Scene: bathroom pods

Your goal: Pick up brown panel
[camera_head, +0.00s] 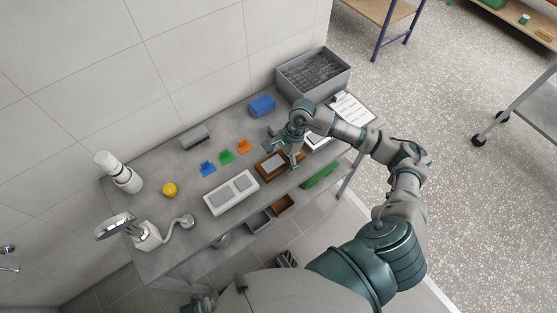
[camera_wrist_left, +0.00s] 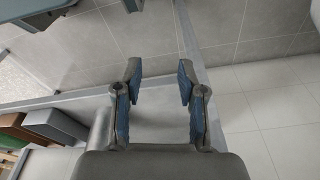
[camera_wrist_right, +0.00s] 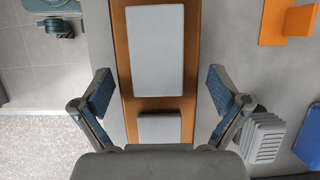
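The brown panel (camera_head: 262,171) lies flat on the grey bench, with light grey rectangles on its face. In the right wrist view the brown panel (camera_wrist_right: 120,62) runs lengthwise between my open fingers, one on each side of its long edges. My right gripper (camera_wrist_right: 160,88) is open and empty, over the panel, with a gap on both sides. In the head view my right gripper (camera_head: 283,152) hides part of the panel. My left gripper (camera_wrist_left: 160,75) is open and empty, over floor tiles in the left wrist view.
A white panel (camera_head: 232,193) lies left of the brown one. Orange (camera_head: 244,147), green (camera_head: 226,157) and blue (camera_head: 208,168) pieces lie behind. Bins (camera_head: 284,205) sit below the front edge.

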